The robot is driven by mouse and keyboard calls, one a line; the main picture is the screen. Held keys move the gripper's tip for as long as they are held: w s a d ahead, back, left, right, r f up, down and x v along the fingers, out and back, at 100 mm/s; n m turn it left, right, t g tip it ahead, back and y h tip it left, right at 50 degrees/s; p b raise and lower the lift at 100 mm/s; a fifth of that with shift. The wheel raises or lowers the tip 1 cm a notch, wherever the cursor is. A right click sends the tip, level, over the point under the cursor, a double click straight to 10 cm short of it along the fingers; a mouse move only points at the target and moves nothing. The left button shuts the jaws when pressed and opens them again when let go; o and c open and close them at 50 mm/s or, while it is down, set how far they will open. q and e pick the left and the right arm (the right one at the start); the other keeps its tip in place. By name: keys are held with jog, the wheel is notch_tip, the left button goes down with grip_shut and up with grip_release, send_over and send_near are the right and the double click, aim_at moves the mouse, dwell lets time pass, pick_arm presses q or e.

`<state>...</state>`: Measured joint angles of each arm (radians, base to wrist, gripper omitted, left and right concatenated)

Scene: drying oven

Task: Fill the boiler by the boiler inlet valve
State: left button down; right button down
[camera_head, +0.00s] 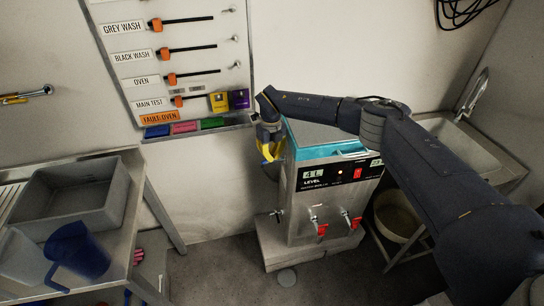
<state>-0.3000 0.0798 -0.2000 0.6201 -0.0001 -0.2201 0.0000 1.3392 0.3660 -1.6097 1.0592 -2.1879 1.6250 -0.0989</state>
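The boiler (309,178) is a steel box with a blue band around its top, standing right of centre. Its black front panel (338,174) reads "LEVEL" and shows a small lit light and a red switch (357,173). Two taps with red handles (322,229) are on its lower front, and a small metal fitting (277,214) sticks out at its lower left. My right arm reaches across above the boiler. My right gripper (269,146) is beside the boiler's upper left, at a yellow curved part (271,153). Whether it grips that part is unclear. I cannot clearly identify the inlet valve. My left gripper is out of view.
A steel table at left holds a grey tub (75,218) and a blue jug (77,250). A tool board (180,55) with labelled rows hangs behind. A sink (465,145) and a bucket (398,215) are at right. Floor in front of the boiler is clear.

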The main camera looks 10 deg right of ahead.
jog(key=shift+w+a+m, duration=0.1)
jog(key=shift+w+m, duration=0.15)
jog(key=shift+m, duration=0.65)
jog(key=shift+w+a+m, duration=0.1)
jog(key=shift+w+m, duration=0.15)
jog(key=shift+m, duration=0.65)
jog(key=shift+s+d+n, duration=0.1)
jog(key=shift+s+n, duration=0.2)
jog(key=shift+n, duration=0.6)
jog(key=shift+s+d+n, duration=0.1)
jog(key=shift+s+n, duration=0.15)
jog(key=shift+n, duration=0.65)
jog(key=shift+s+d+n, duration=0.15)
jog(key=shift+s+n, duration=0.1)
jog(key=shift+n, duration=0.6)
jog(key=shift+s+d+n, duration=0.15)
jog(key=shift+s+n, duration=0.05)
jog(key=shift+n, duration=0.65)
